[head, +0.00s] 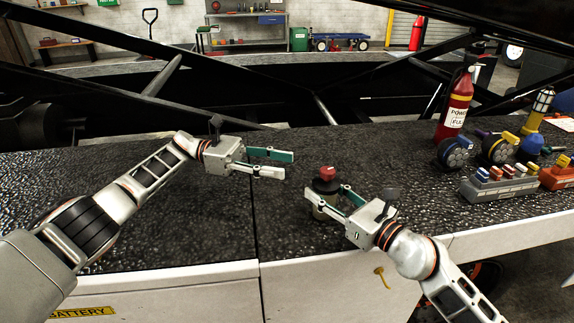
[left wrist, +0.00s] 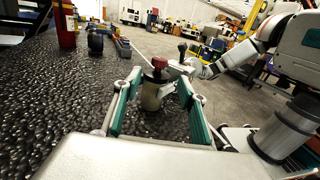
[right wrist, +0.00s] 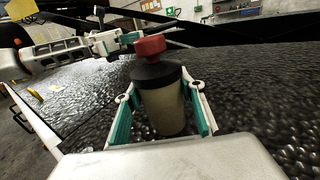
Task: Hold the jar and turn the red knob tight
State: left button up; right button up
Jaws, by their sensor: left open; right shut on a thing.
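The jar (right wrist: 166,108) is a beige cylinder with a dark lid, standing upright on the black textured surface. The red knob (head: 327,173) sits on top of its lid; it also shows in the right wrist view (right wrist: 149,46) and the left wrist view (left wrist: 159,62). My right gripper (head: 326,196) is shut on the jar's body, with a finger on each side, below the lid. My left gripper (head: 288,164) is open and empty, to the left of the knob and apart from it. In the left wrist view the jar stands beyond and between its fingers.
At the right stand a red fire extinguisher-like bottle (head: 455,107), blue and yellow round connectors (head: 454,153), a grey block with coloured switches (head: 500,186) and a yellow lamp (head: 538,108). Black frame bars cross behind.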

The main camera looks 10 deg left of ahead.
pick_arm(q)
jog(key=w+d+r+n+t+h, duration=0.1)
jog(key=d+r+n+t+h, duration=0.1)
jog(key=d+r+n+t, duration=0.45)
jog(key=d+r+n+t+h, duration=0.1)
jog(key=d+r+n, duration=0.3)
jog(key=d+n, duration=0.55)
jog(key=m+t+y, duration=1.3)
jog(key=m+y, duration=0.5)
jog(key=m, duration=1.6)
send_near(326, 177)
jog(key=shift+g+y, duration=0.25)
jog(key=shift+y, duration=0.05)
jog(key=w, duration=0.4)
jog(key=w+d, duration=0.1)
jog(key=w, duration=0.6)
jog(key=shift+w+d+r, duration=0.2)
jog(key=shift+w+d, duration=0.1)
jog(key=shift+d, duration=0.1)
